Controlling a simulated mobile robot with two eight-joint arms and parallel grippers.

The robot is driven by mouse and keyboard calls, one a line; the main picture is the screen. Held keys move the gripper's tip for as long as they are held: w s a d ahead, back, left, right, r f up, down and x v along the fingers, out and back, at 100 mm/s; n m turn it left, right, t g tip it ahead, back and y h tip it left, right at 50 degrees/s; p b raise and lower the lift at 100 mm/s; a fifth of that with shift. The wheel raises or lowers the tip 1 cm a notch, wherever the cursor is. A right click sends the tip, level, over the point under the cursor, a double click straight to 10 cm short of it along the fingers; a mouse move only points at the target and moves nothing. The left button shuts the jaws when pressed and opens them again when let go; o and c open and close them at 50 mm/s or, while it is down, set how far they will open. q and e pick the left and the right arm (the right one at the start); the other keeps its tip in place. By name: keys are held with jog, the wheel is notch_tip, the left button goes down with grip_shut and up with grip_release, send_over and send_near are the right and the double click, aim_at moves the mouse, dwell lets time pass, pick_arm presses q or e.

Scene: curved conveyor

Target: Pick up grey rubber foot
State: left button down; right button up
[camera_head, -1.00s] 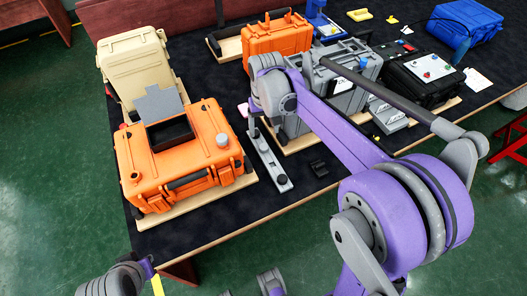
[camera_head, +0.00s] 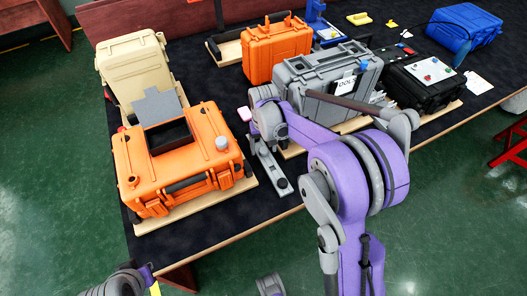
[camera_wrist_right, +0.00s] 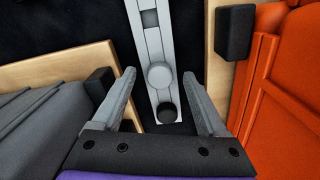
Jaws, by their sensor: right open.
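A grey bar (camera_wrist_right: 147,40) lies on the dark table, and it also shows in the head view (camera_head: 274,171). A round light-grey disc (camera_wrist_right: 160,75), which looks like the grey rubber foot, sits on it, with a dark round disc (camera_wrist_right: 167,114) closer to the bar's end. My right gripper (camera_wrist_right: 159,76) is open and empty, its fingers on either side of the bar with the grey disc between the tips. I cannot tell its exact height. In the head view my right wrist hides the bar's far end.
An orange case (camera_head: 190,186) with a grey round knob (camera_head: 222,143) stands left of the bar. A grey case (camera_head: 330,75) stands right of it on a wooden board (camera_wrist_right: 60,70). A black case (camera_head: 425,78) is farther right.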

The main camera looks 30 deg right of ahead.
aim_at(264, 151)
jog(key=shift+f, duration=0.4)
jog(key=shift+c, duration=0.3)
grip_shut()
notch_tip(264, 151, up, 14)
jog(key=p, duration=0.3)
jog(key=shift+f, duration=0.2)
